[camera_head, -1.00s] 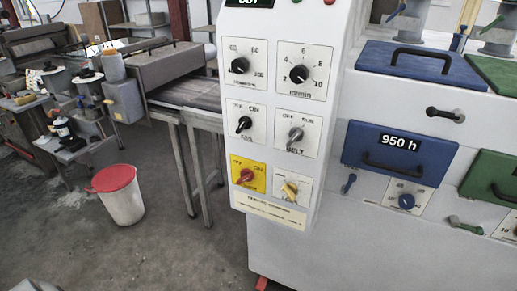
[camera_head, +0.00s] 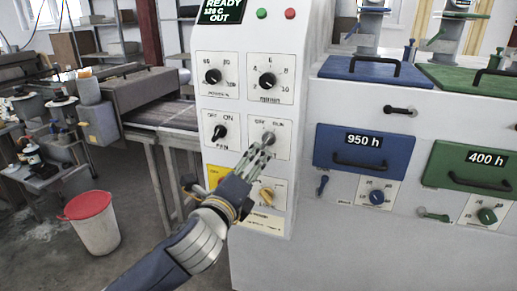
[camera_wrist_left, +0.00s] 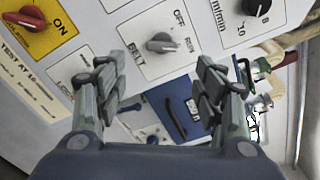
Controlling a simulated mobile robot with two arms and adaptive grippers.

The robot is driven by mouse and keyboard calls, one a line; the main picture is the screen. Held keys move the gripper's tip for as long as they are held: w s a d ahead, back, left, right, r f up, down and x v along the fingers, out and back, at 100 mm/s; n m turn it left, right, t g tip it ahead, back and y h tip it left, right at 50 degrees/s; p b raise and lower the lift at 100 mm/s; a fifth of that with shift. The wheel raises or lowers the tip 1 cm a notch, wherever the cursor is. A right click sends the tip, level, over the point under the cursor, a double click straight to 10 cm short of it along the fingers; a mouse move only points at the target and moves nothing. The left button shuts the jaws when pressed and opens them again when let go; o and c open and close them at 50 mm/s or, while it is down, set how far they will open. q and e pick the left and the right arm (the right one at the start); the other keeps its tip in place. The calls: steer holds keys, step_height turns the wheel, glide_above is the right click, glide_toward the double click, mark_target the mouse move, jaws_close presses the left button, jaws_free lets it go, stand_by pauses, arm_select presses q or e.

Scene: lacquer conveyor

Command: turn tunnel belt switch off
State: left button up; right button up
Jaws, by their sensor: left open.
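The belt switch is a grey knob (camera_head: 268,138) on a white plate marked OFF and RUN, on the white control panel (camera_head: 240,112). In the left wrist view the knob (camera_wrist_left: 160,43), labelled BELT, sits upright in the picture between and beyond my fingers, and its handle seems to point toward RUN. My left gripper (camera_head: 262,152) is open and empty, with its fingertips just below and in front of the knob, seemingly apart from it. In the left wrist view the open left gripper (camera_wrist_left: 160,78) has a finger on either side. My right gripper is out of view.
A black fan knob (camera_head: 219,132) is left of the belt knob. A red-lidded bin (camera_head: 92,222) is on the floor left.

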mark_target(266, 144)
arm_select(q)
steer(key=p+x, duration=0.1)
steer(key=x, duration=0.9)
steer(key=shift+w+d, duration=0.15)
steer(key=shift+w, duration=0.15)
steer(key=c, duration=1.1)
